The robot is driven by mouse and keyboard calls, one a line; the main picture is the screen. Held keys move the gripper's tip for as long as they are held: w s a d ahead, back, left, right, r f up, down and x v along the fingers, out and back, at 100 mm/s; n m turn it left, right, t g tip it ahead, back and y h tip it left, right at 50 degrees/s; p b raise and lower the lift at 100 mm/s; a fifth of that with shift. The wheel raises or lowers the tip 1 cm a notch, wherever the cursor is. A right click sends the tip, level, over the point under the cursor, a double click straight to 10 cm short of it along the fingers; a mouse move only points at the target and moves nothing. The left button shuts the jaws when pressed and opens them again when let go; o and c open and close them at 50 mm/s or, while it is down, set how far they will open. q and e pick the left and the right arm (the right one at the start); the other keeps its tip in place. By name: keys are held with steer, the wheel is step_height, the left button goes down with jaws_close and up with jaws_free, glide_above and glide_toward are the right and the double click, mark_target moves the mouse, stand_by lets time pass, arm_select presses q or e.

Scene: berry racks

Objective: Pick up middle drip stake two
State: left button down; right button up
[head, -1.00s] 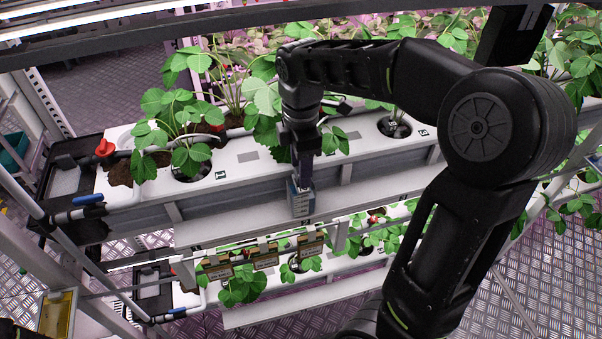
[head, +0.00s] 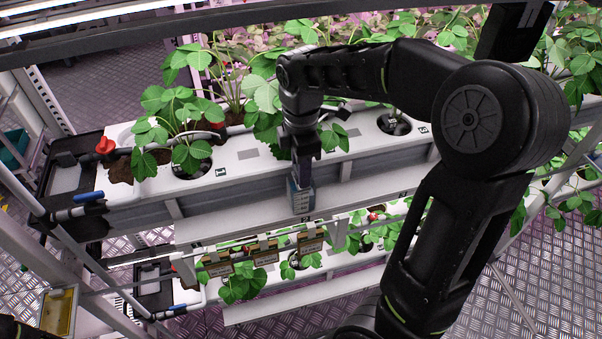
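My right gripper (head: 303,177) points down in front of the middle white planting gutter (head: 238,158). Its fingers reach down to the top of a small grey-blue box-shaped holder (head: 301,200) on the gutter's front side. The fingertips are small and dark here, and I cannot tell whether they are open or shut. I cannot make out a drip stake; any stake in the holder is hidden by the fingers or too small to see. My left gripper is not in view.
Strawberry plants (head: 182,118) grow from round holes in the gutter. A red knob (head: 105,147) and a blue valve handle (head: 88,196) are at its left end. A lower gutter (head: 330,267) with hanging label plates (head: 266,252) runs below. A yellow tray (head: 58,312) is at lower left.

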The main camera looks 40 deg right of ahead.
jaws_close()
steer(key=shift+r, duration=0.15)
steer(key=shift+r, duration=0.5)
step_height(320, 180, up, 6)
steer(key=shift+b, duration=0.65)
steer(key=s+a+p, duration=0.1)
steer(key=s+a, duration=0.2)
steer(key=s, duration=0.5)
steer(key=s+a, duration=0.3)
steer(key=s, duration=0.6)
steer(key=shift+f+p, duration=0.15)
steer(key=shift+p, duration=0.25)
steer(key=shift+d, duration=0.1)
